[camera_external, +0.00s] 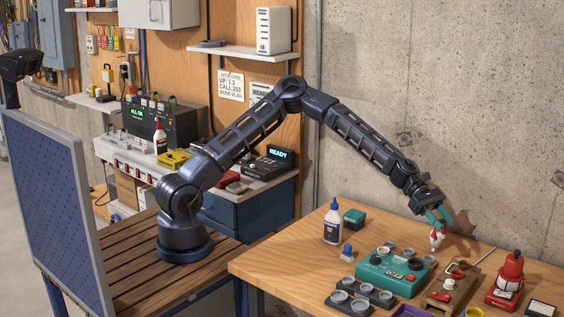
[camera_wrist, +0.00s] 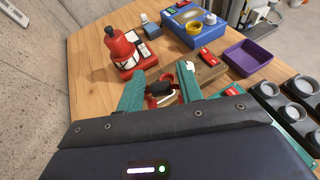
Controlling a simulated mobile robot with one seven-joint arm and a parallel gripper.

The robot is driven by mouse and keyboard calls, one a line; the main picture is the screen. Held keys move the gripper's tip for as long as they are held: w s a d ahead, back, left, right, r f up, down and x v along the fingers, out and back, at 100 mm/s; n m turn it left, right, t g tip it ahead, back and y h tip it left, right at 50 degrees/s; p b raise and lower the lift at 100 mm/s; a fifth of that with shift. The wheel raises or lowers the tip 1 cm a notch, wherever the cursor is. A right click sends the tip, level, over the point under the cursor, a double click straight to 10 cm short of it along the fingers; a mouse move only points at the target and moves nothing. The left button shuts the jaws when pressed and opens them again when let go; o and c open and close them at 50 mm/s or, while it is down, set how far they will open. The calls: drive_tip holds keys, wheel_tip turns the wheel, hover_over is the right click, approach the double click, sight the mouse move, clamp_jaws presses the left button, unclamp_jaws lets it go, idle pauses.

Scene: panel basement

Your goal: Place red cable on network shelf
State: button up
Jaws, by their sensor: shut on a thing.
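My gripper (camera_external: 436,218) has teal fingers and hangs low over the right part of the wooden workbench. In the wrist view the fingers (camera_wrist: 160,92) are shut on a small red looped thing with a black middle and pale part, which looks like the red cable (camera_wrist: 152,102). In the external view the held red cable (camera_external: 437,240) shows as a small red and white shape under the fingertips. I cannot tell whether it touches the bench. A white wall shelf (camera_external: 232,51) at the upper middle, likely the network shelf, bears a white upright device (camera_external: 273,30).
The workbench (camera_external: 290,252) holds a glue bottle (camera_external: 333,222), a teal tester (camera_external: 392,270), a tray of grey cups (camera_external: 360,296) and a red bottle-like device (camera_external: 508,278). A purple tray (camera_wrist: 248,57) and blue box (camera_wrist: 190,28) stand nearby. The concrete wall is close behind.

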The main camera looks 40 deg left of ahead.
wheel_tip(320, 180, down, 12)
drive_tip(key=shift+f, duration=0.25)
idle(0.4)
drive_tip(key=shift+f, duration=0.15)
drive_tip(key=o, duration=1)
drive_tip(key=shift+o, duration=0.2)
drive_tip(key=shift+a+r, duration=0.1)
drive_tip(key=shift+r, duration=0.1)
drive_tip(key=v, duration=1.1)
drive_tip(key=shift+w+a, duration=0.15)
drive_tip(key=shift+a, duration=0.2)
